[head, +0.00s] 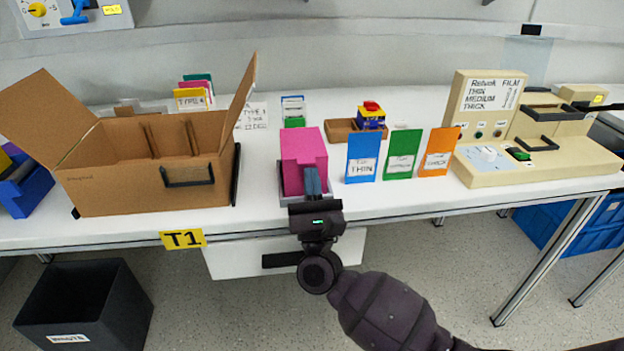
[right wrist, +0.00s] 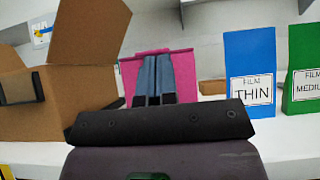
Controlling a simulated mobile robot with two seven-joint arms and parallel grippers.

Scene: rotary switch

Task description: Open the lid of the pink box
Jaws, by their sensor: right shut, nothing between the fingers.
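The pink box (head: 302,150) stands on a grey tray (head: 287,198) near the front edge of the white table. Its top looks closed in the head view. My right gripper (head: 312,175) is shut and empty, with its fingers in front of the box's front face. In the right wrist view the gripper fingers (right wrist: 157,76) overlap the pink box (right wrist: 130,77), which shows on both sides of them. I cannot tell whether the fingertips touch the box. My left gripper is in neither view.
A large open cardboard box (head: 150,182) stands to the left. Blue (head: 363,150), green (head: 403,148) and orange (head: 440,150) film packs stand to the right. A beige machine (head: 535,160) is farther right. A small cardboard tray (head: 341,130) with a blue item lies behind.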

